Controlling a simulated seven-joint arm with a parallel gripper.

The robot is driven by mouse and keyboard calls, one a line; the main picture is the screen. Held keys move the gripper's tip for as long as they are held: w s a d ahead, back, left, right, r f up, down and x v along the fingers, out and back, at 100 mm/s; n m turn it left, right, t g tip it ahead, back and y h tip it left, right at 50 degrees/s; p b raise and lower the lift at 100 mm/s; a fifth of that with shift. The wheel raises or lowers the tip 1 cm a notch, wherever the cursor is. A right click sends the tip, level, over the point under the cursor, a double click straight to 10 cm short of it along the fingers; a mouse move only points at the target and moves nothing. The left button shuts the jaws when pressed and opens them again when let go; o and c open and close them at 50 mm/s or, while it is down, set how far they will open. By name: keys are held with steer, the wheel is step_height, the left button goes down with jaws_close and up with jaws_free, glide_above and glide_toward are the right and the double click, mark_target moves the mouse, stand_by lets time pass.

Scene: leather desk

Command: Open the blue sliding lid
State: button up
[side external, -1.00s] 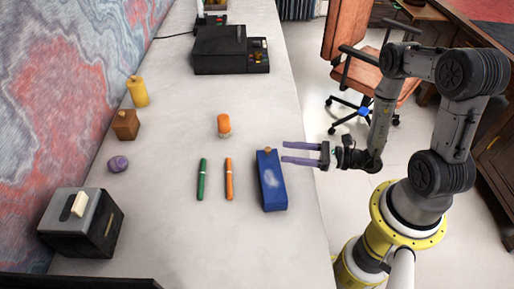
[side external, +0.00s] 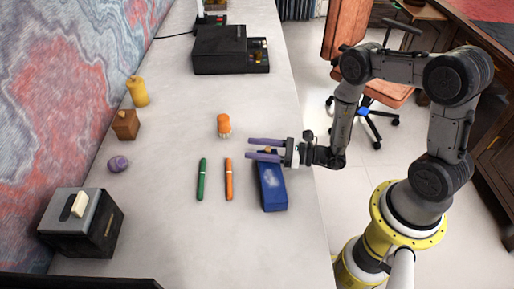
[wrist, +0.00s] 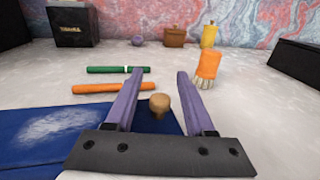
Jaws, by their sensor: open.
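The blue sliding lid (side external: 270,180) tops a long blue box on the table near its right edge. It has a pale smudge and a small round wooden knob (wrist: 160,104) at its far end. In the wrist view the lid (wrist: 50,130) fills the lower left. My gripper (side external: 256,148) is open over the knob end of the box. In the wrist view the knob shows between the two purple fingers of my gripper (wrist: 157,82), apart from both. The fingertips reach past the knob. Whether the lid is shifted at all I cannot tell.
Orange (side external: 229,179) and green (side external: 202,179) markers lie left of the box. A black box with a white switch (side external: 80,205), purple object (side external: 118,163), brown box (side external: 125,124) and yellow bottle (side external: 138,92) line the left.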

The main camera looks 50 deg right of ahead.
jaws_close()
stand_by(1.4)
